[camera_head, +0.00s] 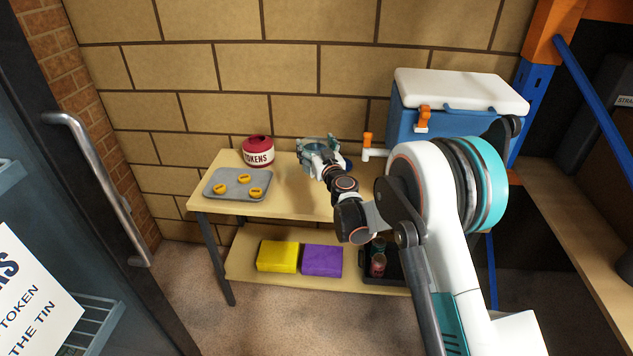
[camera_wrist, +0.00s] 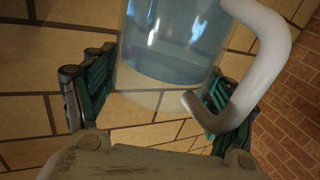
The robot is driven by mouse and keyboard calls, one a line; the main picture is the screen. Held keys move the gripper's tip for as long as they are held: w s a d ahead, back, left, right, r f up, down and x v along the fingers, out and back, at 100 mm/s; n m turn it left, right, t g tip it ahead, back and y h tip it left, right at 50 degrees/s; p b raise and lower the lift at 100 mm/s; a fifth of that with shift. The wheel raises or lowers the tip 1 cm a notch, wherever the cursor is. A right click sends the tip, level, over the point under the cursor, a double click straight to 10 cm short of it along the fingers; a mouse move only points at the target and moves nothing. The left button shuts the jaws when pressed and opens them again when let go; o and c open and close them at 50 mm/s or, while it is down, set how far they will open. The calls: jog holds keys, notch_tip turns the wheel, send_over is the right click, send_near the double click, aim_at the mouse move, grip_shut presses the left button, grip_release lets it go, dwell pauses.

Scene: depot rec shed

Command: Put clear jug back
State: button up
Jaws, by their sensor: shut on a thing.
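The clear jug (camera_wrist: 172,40) fills the top middle of the wrist view, with bluish liquid inside and a thick white handle (camera_wrist: 272,45) on its right. My gripper (camera_wrist: 152,92) has its teal-padded fingers on either side of the jug, shut on it. In the head view my gripper (camera_head: 320,150) is over the back middle of the wooden table (camera_head: 290,203), and it largely hides the jug. I cannot tell whether the jug's base touches the table. A small dark blue round thing (camera_head: 347,163) shows just right of the gripper, partly hidden.
A blue cooler (camera_head: 455,125) with white lid and orange-topped tap (camera_head: 368,146) stands right of the gripper. Left are a red TOKENS tin (camera_head: 258,154) and a grey tray (camera_head: 237,178) with three yellow tokens. Yellow (camera_head: 278,256) and purple (camera_head: 322,260) blocks lie on the lower shelf.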

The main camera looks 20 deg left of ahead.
notch_tip(320, 180, down, 12)
jog(key=b, duration=0.3)
jog(key=shift+r+b, duration=0.25)
jog(key=shift+b, duration=0.05)
jog(key=shift+f, duration=0.1)
jog(key=o, duration=1.8)
jog(key=shift+o, duration=0.2)
jog(key=p+v, duration=0.3)
jog(key=v, duration=0.9)
jog(key=shift+d, duration=0.1)
jog(key=shift+r, duration=0.2)
